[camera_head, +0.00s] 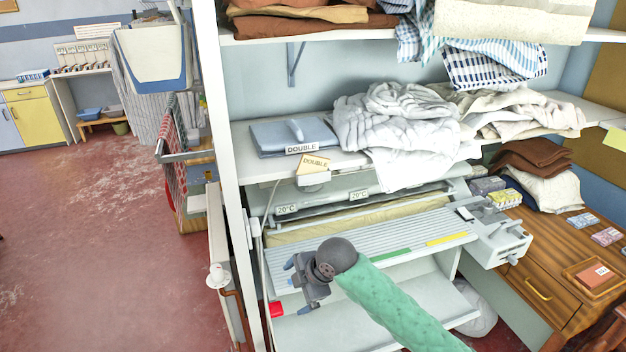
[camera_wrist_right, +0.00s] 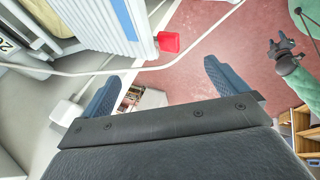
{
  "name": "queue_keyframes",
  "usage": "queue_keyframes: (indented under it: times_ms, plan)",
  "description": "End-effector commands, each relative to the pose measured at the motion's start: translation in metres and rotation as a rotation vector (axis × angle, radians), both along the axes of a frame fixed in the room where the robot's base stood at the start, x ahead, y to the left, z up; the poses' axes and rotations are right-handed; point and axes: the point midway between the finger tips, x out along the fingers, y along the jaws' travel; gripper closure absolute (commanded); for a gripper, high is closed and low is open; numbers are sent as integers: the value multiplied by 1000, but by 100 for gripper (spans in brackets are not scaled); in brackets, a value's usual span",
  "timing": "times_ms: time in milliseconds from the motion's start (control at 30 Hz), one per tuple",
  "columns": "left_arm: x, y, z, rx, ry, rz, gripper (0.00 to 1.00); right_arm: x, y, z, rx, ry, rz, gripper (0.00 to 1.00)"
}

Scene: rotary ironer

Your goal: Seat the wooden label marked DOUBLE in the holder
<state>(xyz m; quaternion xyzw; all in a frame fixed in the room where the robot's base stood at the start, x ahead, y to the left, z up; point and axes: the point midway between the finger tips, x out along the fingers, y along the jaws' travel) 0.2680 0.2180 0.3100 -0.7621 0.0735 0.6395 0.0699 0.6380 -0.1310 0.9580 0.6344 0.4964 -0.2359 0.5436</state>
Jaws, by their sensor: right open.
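The wooden label (camera_head: 314,163) marked DOUBLE is a small tan plate. It sits tilted at the top of a small white holder (camera_head: 314,179) below the shelf edge; I cannot tell how deep it sits. My right gripper (camera_head: 293,284) is open and empty in front of the ironer, well below the label and apart from it. Its two blue fingers also show spread in the right wrist view (camera_wrist_right: 163,80), with neither label nor holder between them. My left gripper (camera_wrist_right: 282,46) shows small at the right of the wrist view; its jaw state is unclear.
A white DOUBLE tag (camera_head: 302,148) is on the shelf edge by a blue-grey board (camera_head: 280,137). White laundry (camera_head: 395,130) hangs over the shelf. The ironer's slatted board (camera_head: 370,240) lies behind my right arm. A white cable and a red block (camera_wrist_right: 168,42) are near my right fingers.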

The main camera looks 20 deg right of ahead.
Motion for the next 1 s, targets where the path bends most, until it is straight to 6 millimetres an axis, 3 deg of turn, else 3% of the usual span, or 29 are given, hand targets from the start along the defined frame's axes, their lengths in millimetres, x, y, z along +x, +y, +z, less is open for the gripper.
queue_keyframes:
  times_ms: [100, 433, 700, 1000]
  plan:
    - [-2, -6, 0, -5, 1, 1, 57, 25, -5, 30, -60, -59, 136, 2]
    - [0, -22, 2, -22, -2, 6, 57, 78, -28, 111, -221, -196, 487, 2]
    - [2, -13, 1, -14, -3, 3, 57, 111, -59, 186, -350, -291, 739, 2]
    - [1, 1, 0, 1, -3, -1, 57, 134, -105, 278, -475, -387, 979, 2]
